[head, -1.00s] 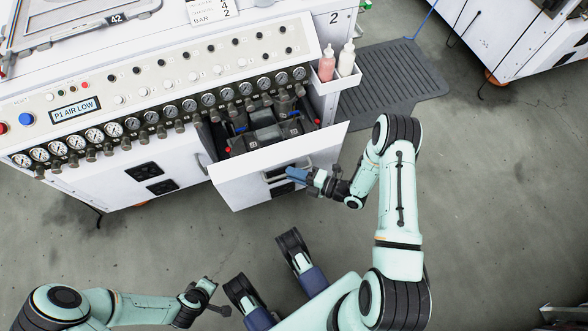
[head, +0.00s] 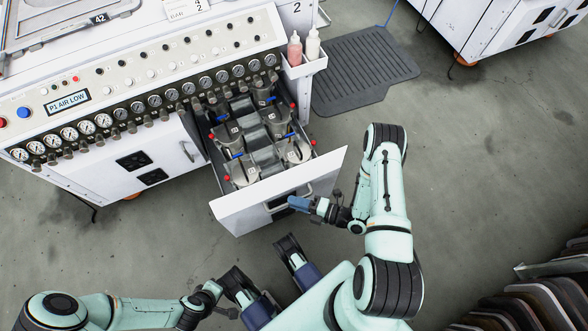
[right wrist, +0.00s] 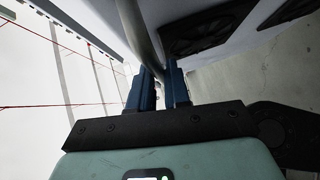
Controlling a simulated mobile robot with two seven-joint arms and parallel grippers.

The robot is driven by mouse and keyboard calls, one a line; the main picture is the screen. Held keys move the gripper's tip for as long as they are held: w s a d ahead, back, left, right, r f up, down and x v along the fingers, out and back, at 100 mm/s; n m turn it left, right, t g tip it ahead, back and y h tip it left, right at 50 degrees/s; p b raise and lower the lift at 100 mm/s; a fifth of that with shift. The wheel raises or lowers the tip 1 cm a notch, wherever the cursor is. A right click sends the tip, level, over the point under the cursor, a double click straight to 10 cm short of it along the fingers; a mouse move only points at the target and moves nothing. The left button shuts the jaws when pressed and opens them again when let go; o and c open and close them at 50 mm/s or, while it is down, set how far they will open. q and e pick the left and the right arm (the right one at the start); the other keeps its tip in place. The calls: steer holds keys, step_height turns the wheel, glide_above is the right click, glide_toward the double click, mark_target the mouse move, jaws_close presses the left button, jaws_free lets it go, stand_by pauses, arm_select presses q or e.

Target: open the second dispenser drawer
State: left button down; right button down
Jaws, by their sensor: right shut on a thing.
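The white dispenser drawer (head: 240,211) stands pulled well out of the machine's front in the head view. Inside it are several grey canisters (head: 297,153) with blue levers and red knobs. My right gripper (head: 296,203) is at the handle on the drawer's front. In the right wrist view, its blue fingers (right wrist: 160,88) are shut on the grey drawer handle (right wrist: 138,35).
The white machine (head: 120,75) carries a row of gauges and a P1 AIR LOW display. Left of the drawer is a closed door with its own handle (head: 187,151). A bottle rack (head: 303,67) and dark floor mat (head: 362,68) are to the right. Dark panels (head: 535,297) stand lower right.

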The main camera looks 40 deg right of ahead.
arm_select(q)
steer(key=shift+s, duration=0.15)
arm_select(e)
steer(key=shift+s, duration=0.2)
steer(key=c, duration=1.2)
jaws_free()
steer(key=shift+o, duration=0.2)
arm_select(q)
steer(key=shift+r, duration=0.1)
